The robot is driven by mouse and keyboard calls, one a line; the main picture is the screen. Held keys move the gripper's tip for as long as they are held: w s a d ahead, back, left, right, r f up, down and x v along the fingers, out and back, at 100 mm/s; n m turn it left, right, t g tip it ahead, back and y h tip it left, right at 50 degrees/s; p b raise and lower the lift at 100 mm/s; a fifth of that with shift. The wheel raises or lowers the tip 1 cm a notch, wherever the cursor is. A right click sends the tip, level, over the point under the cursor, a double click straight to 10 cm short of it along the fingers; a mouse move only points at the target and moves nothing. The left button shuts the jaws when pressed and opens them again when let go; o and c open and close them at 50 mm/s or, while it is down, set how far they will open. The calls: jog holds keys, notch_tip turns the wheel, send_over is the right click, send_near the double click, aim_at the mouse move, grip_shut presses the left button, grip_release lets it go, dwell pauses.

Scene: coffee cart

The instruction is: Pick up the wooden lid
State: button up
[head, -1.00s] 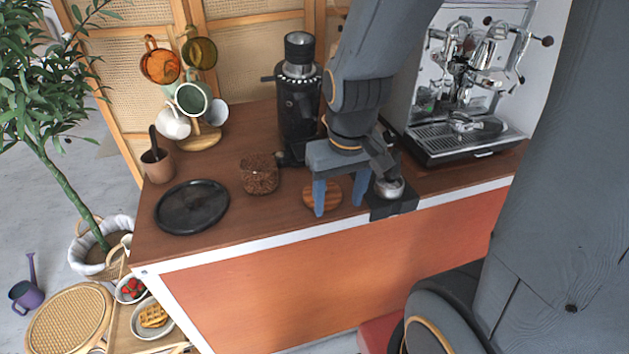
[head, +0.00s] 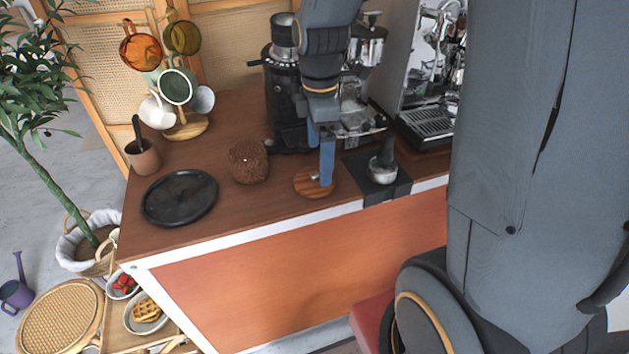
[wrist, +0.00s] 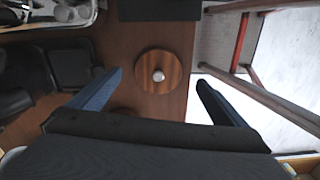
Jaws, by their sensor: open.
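The gripper is open and empty. Its exact height above the lid is hard to tell.
A jar of coffee beans (head: 249,163) and a black tray (head: 180,198) are left of the lid. A tamper (head: 383,170) on a dark mat (head: 400,188) is to its right. The grinder (head: 284,95) stands behind, the espresso machine (head: 428,122) at right.

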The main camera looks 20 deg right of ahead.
aim_at(317, 174)
jog(key=shift+w+a+f+p, duration=0.15)
jog(key=shift+f+p, duration=0.3)
jog(key=shift+f, duration=1.1)
jog(key=shift+a+f+p, duration=0.1)
jog(key=shift+f+p, duration=0.3)
jog(key=shift+f, duration=1.1)
jog(key=c, duration=1.1)
